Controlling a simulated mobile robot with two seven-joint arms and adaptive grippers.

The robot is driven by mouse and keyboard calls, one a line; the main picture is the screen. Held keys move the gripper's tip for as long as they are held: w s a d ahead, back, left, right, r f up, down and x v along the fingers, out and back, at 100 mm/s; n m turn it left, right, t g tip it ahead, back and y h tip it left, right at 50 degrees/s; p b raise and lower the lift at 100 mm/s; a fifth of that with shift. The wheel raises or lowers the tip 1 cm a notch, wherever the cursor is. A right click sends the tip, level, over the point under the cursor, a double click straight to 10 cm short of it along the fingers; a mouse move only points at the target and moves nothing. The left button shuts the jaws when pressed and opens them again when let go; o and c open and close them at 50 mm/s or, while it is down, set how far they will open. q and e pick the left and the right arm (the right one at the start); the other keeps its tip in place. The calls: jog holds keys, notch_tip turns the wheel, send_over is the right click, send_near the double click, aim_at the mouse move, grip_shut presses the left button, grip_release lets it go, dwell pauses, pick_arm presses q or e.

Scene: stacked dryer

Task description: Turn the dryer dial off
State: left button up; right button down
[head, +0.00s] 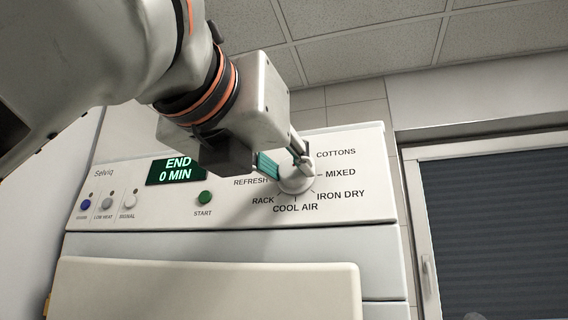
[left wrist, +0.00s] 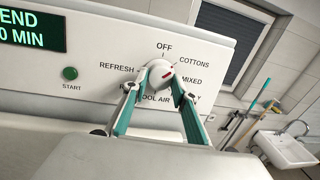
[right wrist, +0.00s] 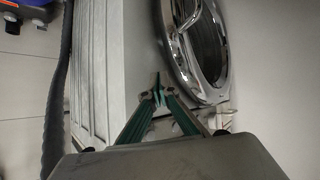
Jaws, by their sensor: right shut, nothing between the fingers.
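The dryer dial (head: 297,180) is a round white knob on the dryer's front panel. It also shows in the left wrist view (left wrist: 159,76), with a red mark on its face. The labels OFF, COTTONS, MIXED, COOL AIR and REFRESH ring it. My left gripper (head: 285,160) is at the dial. In the left wrist view its teal fingers (left wrist: 154,86) stand apart, one on each side of the knob; whether both press on it I cannot tell. My right gripper (right wrist: 160,92) is shut and empty, low beside a machine with a round chrome door.
The dryer panel (head: 225,208) has a display (head: 176,170) reading END 0 MIN, a green START button (head: 205,197) and several small buttons. The chrome-rimmed door (right wrist: 195,45) is close to my right gripper. A sink (left wrist: 286,148) stands farther right.

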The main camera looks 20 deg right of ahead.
pick_arm(q)
jog(key=shift+n, duration=0.7)
jog(key=shift+n+t+y, duration=0.4)
jog(key=shift+n, duration=0.4)
jog(key=n, duration=0.3)
jog(key=shift+s+d+n+y+b, duration=0.1)
jog(key=shift+n+y+b, duration=0.2)
jog(key=shift+n, duration=0.1)
jog(key=shift+n+t+y+b, duration=0.3)
jog(key=shift+n+t+y, duration=0.2)
jog(key=shift+n, duration=1.3)
jog(key=o, duration=1.1)
